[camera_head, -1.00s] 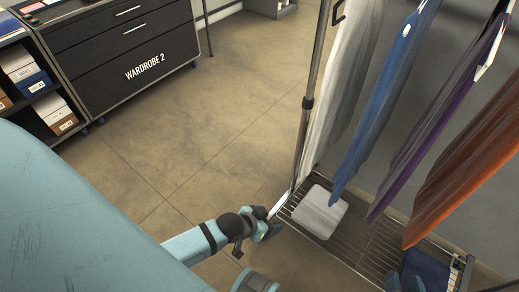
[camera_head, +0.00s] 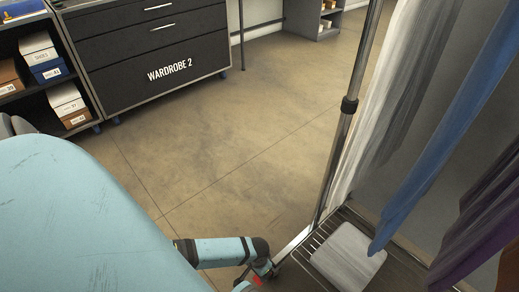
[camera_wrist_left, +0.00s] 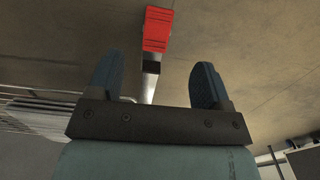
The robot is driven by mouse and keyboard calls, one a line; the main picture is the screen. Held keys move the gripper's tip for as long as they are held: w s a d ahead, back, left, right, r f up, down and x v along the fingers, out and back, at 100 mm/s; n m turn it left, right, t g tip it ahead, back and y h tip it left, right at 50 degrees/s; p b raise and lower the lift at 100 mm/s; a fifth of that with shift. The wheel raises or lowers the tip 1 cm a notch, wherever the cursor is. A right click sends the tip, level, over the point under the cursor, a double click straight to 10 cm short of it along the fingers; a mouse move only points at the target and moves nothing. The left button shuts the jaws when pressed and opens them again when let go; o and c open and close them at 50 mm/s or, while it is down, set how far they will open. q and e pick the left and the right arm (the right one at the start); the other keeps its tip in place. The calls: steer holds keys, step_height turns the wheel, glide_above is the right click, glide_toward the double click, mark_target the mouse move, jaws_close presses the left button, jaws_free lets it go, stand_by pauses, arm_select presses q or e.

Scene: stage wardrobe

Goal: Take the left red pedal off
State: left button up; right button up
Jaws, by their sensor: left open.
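In the left wrist view a red pedal (camera_wrist_left: 157,30) sits on the end of a pale metal bar, above and beyond my fingertips. The pedal lies ahead of the gap and looks apart from both fingers. In the head view my left arm reaches down to the foot of the rolling rack (camera_head: 303,242). A small patch of red (camera_head: 256,280) shows beside my wrist there, partly hidden. My right gripper is not in view.
The rack's wire shelf holds a pale folded item (camera_head: 347,258). Long garments (camera_head: 430,135) hang over it on the right, close to the chrome post (camera_head: 338,150). A dark wardrobe cabinet (camera_head: 150,60) and shoe-box shelves stand at the back left. The floor (camera_head: 220,150) between is clear.

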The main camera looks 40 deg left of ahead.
arm_select(q)
step_height(320, 180, down, 5)
steer(key=shift+r+b, duration=0.2)
steer(key=shift+b, duration=0.9)
step_height(320, 180, down, 6)
steer(key=b, duration=0.3)
steer(key=shift+b, duration=0.3)
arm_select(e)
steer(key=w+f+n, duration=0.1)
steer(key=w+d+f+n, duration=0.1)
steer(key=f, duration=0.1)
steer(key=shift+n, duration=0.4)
arm_select(q)
steer(key=shift+f+b, duration=0.3)
steer(key=shift+f, duration=0.25)
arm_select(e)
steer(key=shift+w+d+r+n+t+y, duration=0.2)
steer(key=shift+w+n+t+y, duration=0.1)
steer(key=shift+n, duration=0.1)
arm_select(q)
steer(key=shift+c, duration=0.2)
